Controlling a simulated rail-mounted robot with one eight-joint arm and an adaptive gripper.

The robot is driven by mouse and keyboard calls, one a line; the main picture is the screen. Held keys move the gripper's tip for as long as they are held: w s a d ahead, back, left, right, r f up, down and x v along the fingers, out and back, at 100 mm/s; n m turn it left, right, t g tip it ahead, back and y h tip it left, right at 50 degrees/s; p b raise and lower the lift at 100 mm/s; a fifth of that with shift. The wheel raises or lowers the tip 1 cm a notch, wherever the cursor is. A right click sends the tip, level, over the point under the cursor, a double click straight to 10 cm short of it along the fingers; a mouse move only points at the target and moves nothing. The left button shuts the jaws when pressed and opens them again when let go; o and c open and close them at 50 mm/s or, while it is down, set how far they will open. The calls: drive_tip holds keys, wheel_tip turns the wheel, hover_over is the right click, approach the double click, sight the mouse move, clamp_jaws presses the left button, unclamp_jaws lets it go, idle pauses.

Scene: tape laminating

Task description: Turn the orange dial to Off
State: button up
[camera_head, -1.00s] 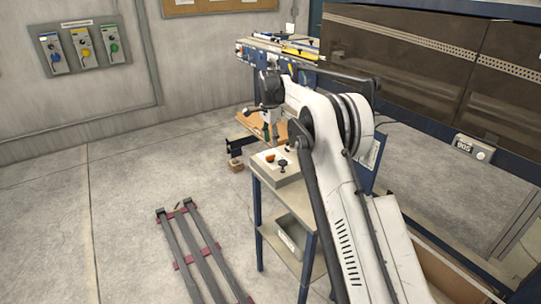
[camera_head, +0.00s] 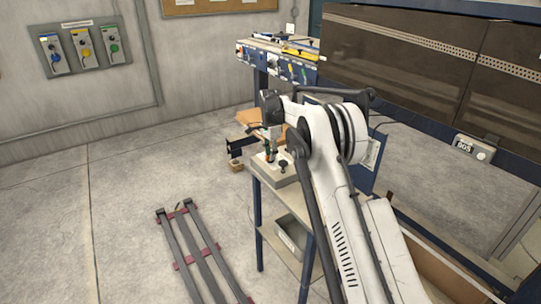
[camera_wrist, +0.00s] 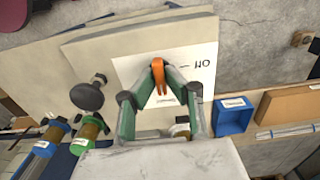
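The orange dial (camera_wrist: 158,73) stands on a white label panel (camera_wrist: 190,62) on a beige box. Upside-down lettering that seems to read ON, with a dash, is to its right in the wrist view; other text is too small to read. My gripper (camera_wrist: 159,75) points at the dial, its green-padded fingertips close on either side of the handle. I cannot tell whether they touch it. In the camera_head view my gripper (camera_head: 269,156) is down at the box (camera_head: 285,180), and the dial is mostly hidden.
A black knob (camera_wrist: 88,95) stands on the box, left of the gripper in the wrist view. A blue bin (camera_wrist: 234,115) lies to the right. In the camera_head view, the box is on a small stand (camera_head: 273,205). A dark metal frame (camera_head: 198,250) lies on the floor.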

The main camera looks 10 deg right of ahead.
clamp_jaws()
drive_tip(key=shift+n, duration=0.3)
drive_tip(key=n+b, duration=0.1)
drive_tip(key=n, duration=0.2)
drive_tip(key=shift+n+b, duration=0.3)
drive_tip(key=n+b, duration=0.1)
drive_tip(key=n, duration=0.3)
drive_tip(key=shift+n, duration=0.3)
drive_tip(key=n, duration=0.4)
drive_tip(key=shift+n+b, duration=0.3)
drive_tip(key=shift+b, duration=0.05)
drive_tip(key=shift+n, duration=2.2)
drive_tip(key=o, duration=0.6)
unclamp_jaws()
